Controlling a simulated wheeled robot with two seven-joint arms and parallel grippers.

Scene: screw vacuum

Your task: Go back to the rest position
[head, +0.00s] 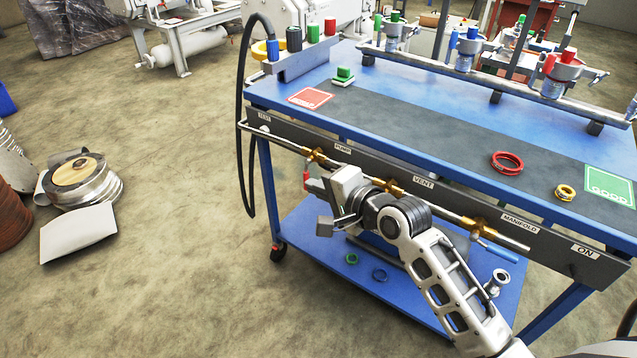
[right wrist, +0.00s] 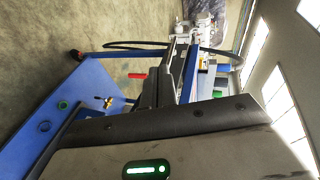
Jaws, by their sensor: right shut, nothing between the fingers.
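My right gripper (head: 320,187) is in front of the blue workbench's front rail, beside the pipe with the brass valves. It is shut with nothing in it. A red valve handle (head: 306,178) is close to it at the left. In the right wrist view, the dark fingers (right wrist: 168,85) reach upward, with the red handle (right wrist: 137,75) just left of them; the picture does not clearly show whether they touch. My left gripper is in neither view.
The lower shelf (head: 312,235) is below my right arm. A black hose (head: 240,130) hangs at the left end.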

